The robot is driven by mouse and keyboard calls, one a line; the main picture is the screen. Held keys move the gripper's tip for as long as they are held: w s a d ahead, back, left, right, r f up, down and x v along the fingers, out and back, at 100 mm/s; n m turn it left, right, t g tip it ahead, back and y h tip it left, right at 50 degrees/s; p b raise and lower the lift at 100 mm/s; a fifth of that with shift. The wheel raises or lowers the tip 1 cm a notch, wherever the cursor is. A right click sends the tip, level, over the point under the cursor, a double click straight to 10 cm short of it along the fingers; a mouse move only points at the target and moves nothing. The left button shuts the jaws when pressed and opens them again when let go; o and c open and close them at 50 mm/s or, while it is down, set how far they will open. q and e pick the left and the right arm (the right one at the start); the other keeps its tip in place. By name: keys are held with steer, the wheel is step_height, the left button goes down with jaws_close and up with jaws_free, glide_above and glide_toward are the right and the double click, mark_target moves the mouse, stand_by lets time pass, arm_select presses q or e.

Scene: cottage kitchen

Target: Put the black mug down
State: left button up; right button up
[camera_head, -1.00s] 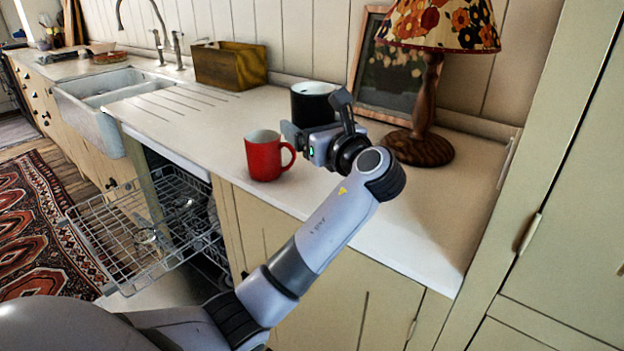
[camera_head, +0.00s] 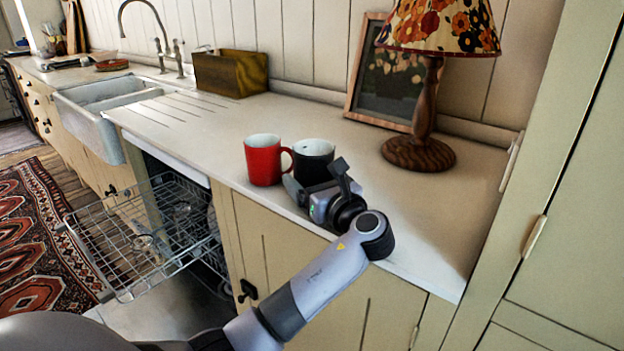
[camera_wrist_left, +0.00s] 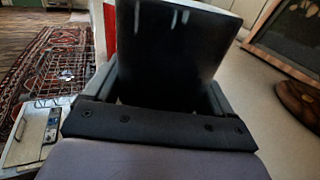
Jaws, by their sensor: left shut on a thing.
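The black mug (camera_head: 313,158), with a pale inside, is upright at the front part of the counter, just right of the red mug (camera_head: 263,162). My left gripper (camera_head: 318,188) is shut on it from the front right. In the left wrist view the black mug (camera_wrist_left: 170,55) fills the space between the fingers (camera_wrist_left: 155,100). Its base is hidden behind the gripper, so I cannot tell if it touches the counter. The red mug's handle points toward the black mug, with little or no gap. My right gripper is not in view.
The counter (camera_head: 430,210) is clear to the right, up to the lamp (camera_head: 420,140) and picture frame (camera_head: 385,80). A wooden box (camera_head: 230,73) stands at the back, left of the mugs. The open dishwasher rack (camera_head: 140,235) juts out below the counter at the left.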

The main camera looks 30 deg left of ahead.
arm_select(q)
steer(key=shift+f, duration=0.15)
steer(key=shift+s+f, duration=0.1)
steer(key=shift+f, duration=0.35)
steer(key=o, duration=1.1)
steer(key=shift+d+f, duration=0.1)
steer(key=shift+f, duration=0.1)
steer(key=shift+r, duration=0.35)
steer(key=v, duration=0.8)
steer(key=r+v, duration=0.1)
steer(key=v, duration=0.3)
